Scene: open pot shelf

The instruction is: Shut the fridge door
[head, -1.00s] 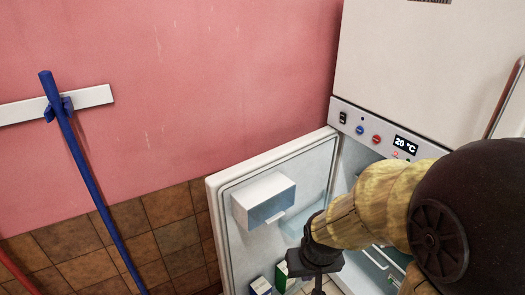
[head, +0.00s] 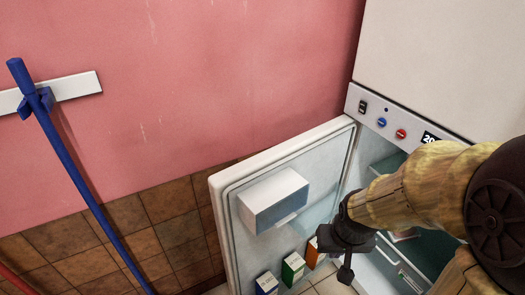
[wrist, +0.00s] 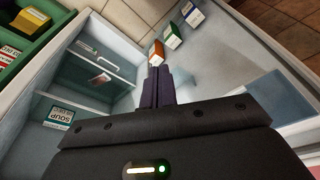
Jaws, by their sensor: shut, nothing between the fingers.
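The fridge door (head: 235,215) stands wide open to the left of the fridge body, its inner side facing me. It carries a white bin (head: 273,200) and several small cartons (head: 292,268). The open fridge compartment (head: 385,150) is partly hidden by my arm. My gripper (head: 345,268) is shut and empty, in front of the opening near the door's hinge side. In the wrist view its closed fingers (wrist: 157,88) point between the fridge interior on the left and the door's inner side (wrist: 225,60) on the right. I cannot tell whether it touches the door.
A pink wall with brown tiles (head: 170,225) stands behind the door. A blue pole (head: 75,170) hangs from a white rail at the left. In the wrist view a soup box (wrist: 60,116) and a green crate (wrist: 30,35) are at the left.

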